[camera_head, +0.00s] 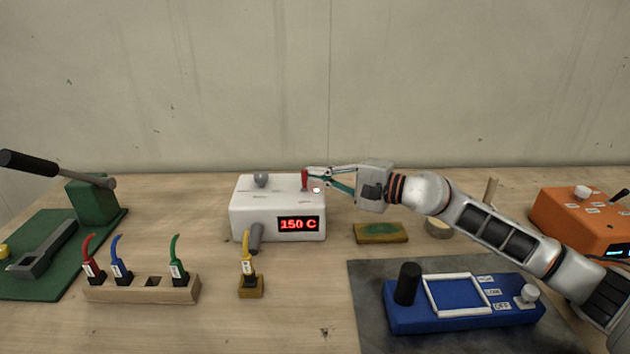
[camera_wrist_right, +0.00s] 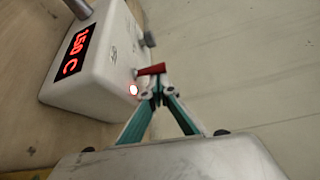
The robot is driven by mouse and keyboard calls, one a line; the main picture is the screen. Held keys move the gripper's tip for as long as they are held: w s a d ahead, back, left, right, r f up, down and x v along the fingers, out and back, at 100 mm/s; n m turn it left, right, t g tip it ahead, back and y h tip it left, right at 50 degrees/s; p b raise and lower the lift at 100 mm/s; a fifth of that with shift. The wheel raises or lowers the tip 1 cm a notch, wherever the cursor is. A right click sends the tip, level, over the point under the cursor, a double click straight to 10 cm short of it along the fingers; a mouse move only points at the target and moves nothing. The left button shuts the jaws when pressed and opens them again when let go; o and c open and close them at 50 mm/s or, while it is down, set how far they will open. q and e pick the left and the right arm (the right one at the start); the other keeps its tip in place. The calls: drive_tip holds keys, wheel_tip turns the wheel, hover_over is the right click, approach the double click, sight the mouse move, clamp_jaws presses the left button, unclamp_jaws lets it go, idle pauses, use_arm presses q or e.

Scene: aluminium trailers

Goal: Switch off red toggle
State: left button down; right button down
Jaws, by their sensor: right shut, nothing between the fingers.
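The red toggle (camera_head: 305,179) stands on top of the white box (camera_head: 262,215) near its right end. The box's red display reads 150 C. A small lit round light with a red rim sits beside the toggle. My right gripper (camera_head: 309,175) is shut and empty, with its fingertips right at the toggle from the right. In the right wrist view the red toggle (camera_wrist_right: 151,70) is just past the fingertips (camera_wrist_right: 157,88) of the gripper; whether they touch cannot be told. The white box (camera_wrist_right: 100,70) fills the left there. My left gripper is not in view.
A grey knob (camera_head: 261,180) is on the box's top left. A wooden block (camera_head: 140,291) with coloured cables stands in front left, and a yellow cable holder (camera_head: 250,287) in front. A blue device (camera_head: 460,312) lies under my right arm; an orange box (camera_head: 580,222) is far right.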

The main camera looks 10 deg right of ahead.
drive_tip(key=shift+s+a+r, duration=0.1)
drive_tip(key=shift+s+r, duration=0.1)
drive_tip(key=shift+s, duration=0.25)
drive_tip(key=v, duration=1.2)
idle(0.4)
